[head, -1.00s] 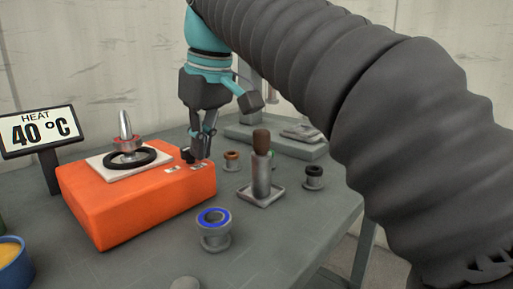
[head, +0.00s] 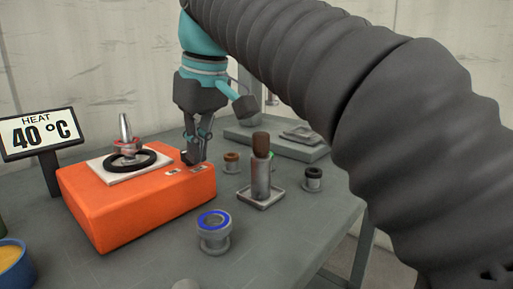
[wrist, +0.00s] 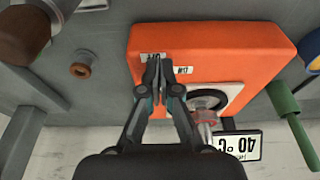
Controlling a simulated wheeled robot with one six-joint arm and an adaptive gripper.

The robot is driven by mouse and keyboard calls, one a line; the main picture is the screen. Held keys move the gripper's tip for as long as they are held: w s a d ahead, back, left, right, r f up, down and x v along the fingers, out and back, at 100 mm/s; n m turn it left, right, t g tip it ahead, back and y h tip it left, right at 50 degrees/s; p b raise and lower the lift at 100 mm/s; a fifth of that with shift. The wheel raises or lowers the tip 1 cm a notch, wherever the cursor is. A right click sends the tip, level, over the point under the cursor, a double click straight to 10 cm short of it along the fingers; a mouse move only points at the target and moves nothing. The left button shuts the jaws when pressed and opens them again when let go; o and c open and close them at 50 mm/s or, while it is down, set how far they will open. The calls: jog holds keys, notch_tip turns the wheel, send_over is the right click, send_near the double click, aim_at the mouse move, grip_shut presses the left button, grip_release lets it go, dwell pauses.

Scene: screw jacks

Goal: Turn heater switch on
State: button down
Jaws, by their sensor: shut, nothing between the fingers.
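The orange heater box (head: 140,205) stands on the table with two small labels on its top near the back right edge. In the wrist view the heater box (wrist: 220,45) shows upside down, with an ON label (wrist: 183,70) and a partly covered label (wrist: 152,57) that seems to read OFF. My gripper (head: 192,157) points down at the heater's back edge by the labels, shut and empty. In the wrist view the gripper's fingertips (wrist: 161,62) are together between the labels. The switch is not clearly told apart from the dark fingers; contact cannot be told.
A HEAT sign (head: 40,133) reads 40 °C. A white plate (head: 115,173) with a black ring (head: 133,160) and a metal cone lies on the heater. A brown-topped post (head: 261,175) and several spools, one blue-ringed (head: 214,230), stand to the right.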

jog(key=shift+s+d, duration=0.2)
jog(key=shift+s, duration=0.1)
jog(key=shift+r, duration=3)
jog(key=shift+w+d+f+b, duration=0.15)
jog(key=shift+f+b, duration=0.25)
jog(key=shift+f, duration=0.6)
jog(key=shift+w+f+b, duration=0.2)
jog(key=shift+f+b, duration=0.15)
jog(key=shift+f, duration=0.7)
jog(key=shift+w+d+f+b, duration=0.15)
jog(key=shift+f+b, duration=0.25)
jog(key=shift+f, duration=0.6)
jog(key=shift+w+a, duration=0.15)
jog(key=shift+a, duration=0.05)
jog(key=shift+d, duration=0.15)
